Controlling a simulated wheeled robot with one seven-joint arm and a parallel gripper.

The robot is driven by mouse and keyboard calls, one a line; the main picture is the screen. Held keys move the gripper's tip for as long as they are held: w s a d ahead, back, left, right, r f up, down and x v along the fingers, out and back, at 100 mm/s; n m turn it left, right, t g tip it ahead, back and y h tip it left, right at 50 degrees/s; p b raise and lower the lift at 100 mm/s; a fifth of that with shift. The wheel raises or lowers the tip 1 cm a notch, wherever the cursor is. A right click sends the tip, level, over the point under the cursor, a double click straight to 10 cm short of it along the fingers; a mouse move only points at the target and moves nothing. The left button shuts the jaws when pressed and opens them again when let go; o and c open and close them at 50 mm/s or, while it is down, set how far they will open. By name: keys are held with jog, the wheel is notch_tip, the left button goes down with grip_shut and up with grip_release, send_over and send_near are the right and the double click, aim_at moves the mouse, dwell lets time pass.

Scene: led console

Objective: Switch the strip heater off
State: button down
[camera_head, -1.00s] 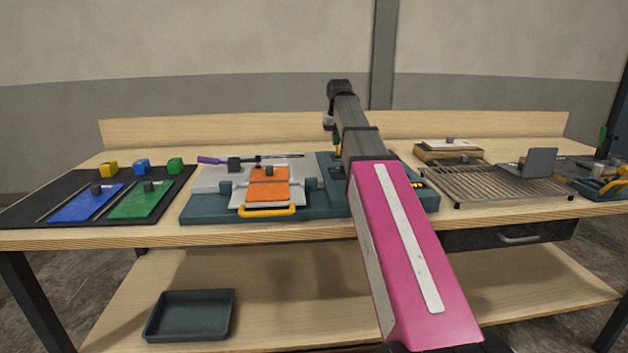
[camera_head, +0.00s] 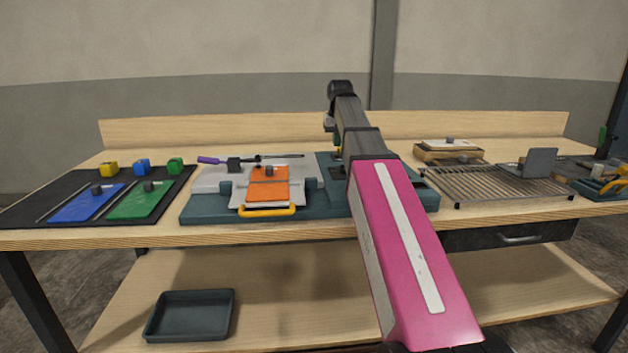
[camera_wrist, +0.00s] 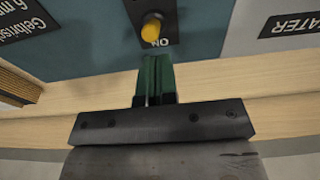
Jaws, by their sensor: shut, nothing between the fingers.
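In the wrist view, a toggle switch with a yellow tip (camera_wrist: 152,30) stands on a black plate on a teal panel. The word ON, upside down, is on the plate just below the tip. The other end of the plate is cut off, and I cannot tell the lever's tilt for certain. My gripper (camera_wrist: 157,82) has green fingers, shut and empty, just below the ON word; contact with the lever is not visible. A black label ending in "ATER" (camera_wrist: 291,22) is upside down at the right. In the head view, my arm hides the gripper tips and much of the teal console (camera_head: 330,170).
An orange plate (camera_head: 268,185) with a yellow handle is on the console's left. A slatted rack (camera_head: 490,184) stands to the right, a black mat (camera_head: 35,207) with coloured blocks to the left. A dark tray (camera_head: 190,315) is on the lower shelf.

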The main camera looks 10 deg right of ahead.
jog(key=shift+r, duration=0.1)
notch_tip(320, 180, up, 7)
jog(key=shift+w, duration=0.4)
dwell(0.6)
